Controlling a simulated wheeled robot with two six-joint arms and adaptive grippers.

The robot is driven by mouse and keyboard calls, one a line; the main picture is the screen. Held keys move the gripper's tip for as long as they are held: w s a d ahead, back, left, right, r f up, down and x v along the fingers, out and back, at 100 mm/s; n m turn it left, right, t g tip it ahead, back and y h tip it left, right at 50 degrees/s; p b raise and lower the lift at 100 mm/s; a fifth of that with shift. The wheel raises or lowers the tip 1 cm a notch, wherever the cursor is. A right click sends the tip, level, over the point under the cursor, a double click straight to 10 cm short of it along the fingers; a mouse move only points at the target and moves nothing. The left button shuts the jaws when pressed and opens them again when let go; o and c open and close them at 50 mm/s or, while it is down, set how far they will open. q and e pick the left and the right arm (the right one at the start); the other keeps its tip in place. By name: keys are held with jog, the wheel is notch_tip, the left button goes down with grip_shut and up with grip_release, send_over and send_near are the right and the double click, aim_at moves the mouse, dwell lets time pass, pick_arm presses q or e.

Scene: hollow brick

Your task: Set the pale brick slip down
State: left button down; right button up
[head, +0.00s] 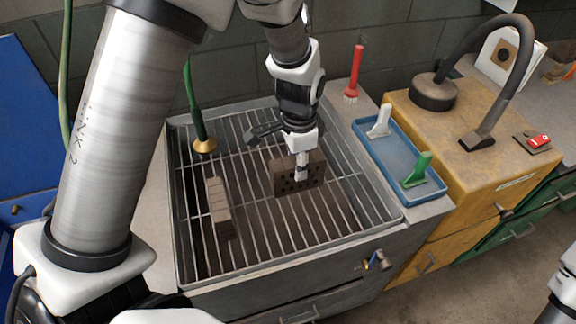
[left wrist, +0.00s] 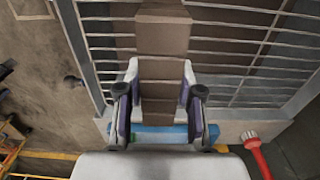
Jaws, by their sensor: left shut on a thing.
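My left gripper (head: 302,172) reaches down over the slatted grate from above. It is shut on a dark brown brick with holes (head: 284,184); in the left wrist view its fingers clasp the brown brick (left wrist: 162,75) from both sides. I cannot tell whether this brick touches the slats. A paler, narrow brick piece (head: 218,205), with lines across its top, stands on the grate to the left, apart from the gripper. My right gripper is not in view.
The metal grate (head: 262,238) has bare slats in front of the bricks. A green-handled tool with a brass end (head: 204,146) is at the back left. A blue tray (head: 398,160) with white and green tools lies right, near a red brush (head: 354,75) and yellow cabinet (head: 480,165).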

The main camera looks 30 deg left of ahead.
pick_arm(q)
jog(key=shift+s+d+f, duration=0.1)
jog(key=shift+s+f, duration=0.1)
jog(key=shift+f, duration=0.45)
jog(key=shift+s+f, duration=0.2)
jog(key=shift+f, duration=0.4)
jog(key=f, duration=0.2)
jog(key=w+f, duration=0.1)
jog(key=shift+a+f, duration=0.3)
jog(key=shift+a, duration=0.05)
jog(key=shift+s+d+r, duration=0.2)
jog(key=shift+s, duration=0.05)
jog(key=shift+f, duration=0.15)
jog(key=c, duration=1)
grip_release()
jog(key=shift+o, duration=1.3)
jog(key=shift+w+a+f, duration=0.1)
jog(key=shift+w, duration=0.05)
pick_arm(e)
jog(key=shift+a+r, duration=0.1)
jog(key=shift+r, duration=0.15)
